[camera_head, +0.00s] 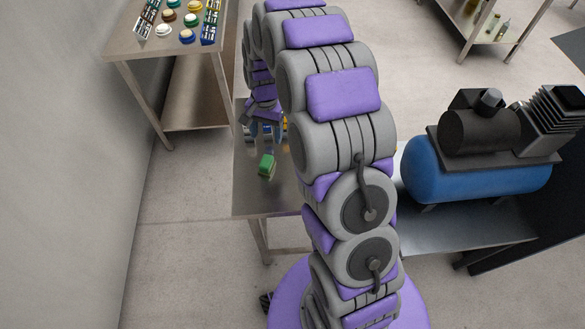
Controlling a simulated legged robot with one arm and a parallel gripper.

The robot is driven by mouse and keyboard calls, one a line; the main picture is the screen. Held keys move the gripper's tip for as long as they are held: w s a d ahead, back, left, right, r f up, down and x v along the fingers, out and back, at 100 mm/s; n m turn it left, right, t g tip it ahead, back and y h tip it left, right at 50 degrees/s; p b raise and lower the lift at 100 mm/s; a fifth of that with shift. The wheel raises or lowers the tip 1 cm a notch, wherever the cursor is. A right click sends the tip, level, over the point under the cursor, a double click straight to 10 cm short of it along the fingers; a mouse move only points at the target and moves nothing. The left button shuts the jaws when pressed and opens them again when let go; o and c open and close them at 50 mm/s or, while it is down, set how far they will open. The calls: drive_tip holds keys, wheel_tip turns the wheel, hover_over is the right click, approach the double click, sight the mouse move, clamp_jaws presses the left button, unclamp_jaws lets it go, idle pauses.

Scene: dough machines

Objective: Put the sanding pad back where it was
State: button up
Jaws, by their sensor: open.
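A small green block (267,165), possibly the sanding pad, lies on the metal table (262,198) to the left of my arm. My gripper (266,133) is over the same table, just behind the block in the picture. It is open, and no object shows between its fingers. It appears apart from the block, but its height above the table is hard to tell. Small blue and yellow items behind the gripper are partly hidden by my arm.
A second metal table (125,45) at the back left holds several coloured round pieces and racks. A blue-tanked compressor (475,172) stands on the right. A shelf unit (480,38) with bottles is at the back right. A wall borders the left.

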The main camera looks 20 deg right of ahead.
drive_tip(key=s+a+r+n, duration=0.1)
drive_tip(key=s+r+n, duration=0.1)
drive_tip(key=s+r, duration=0.65)
drive_tip(key=s+r+n, duration=0.3)
drive_tip(key=s, duration=1)
drive_tip(key=s+r+n, duration=0.3)
drive_tip(key=s, duration=1.1)
drive_tip(key=shift+s+a+r+g+h, duration=0.25)
drive_tip(key=shift+r+g+h, duration=0.1)
drive_tip(key=shift+g+h, duration=0.05)
drive_tip(key=shift+d, duration=0.1)
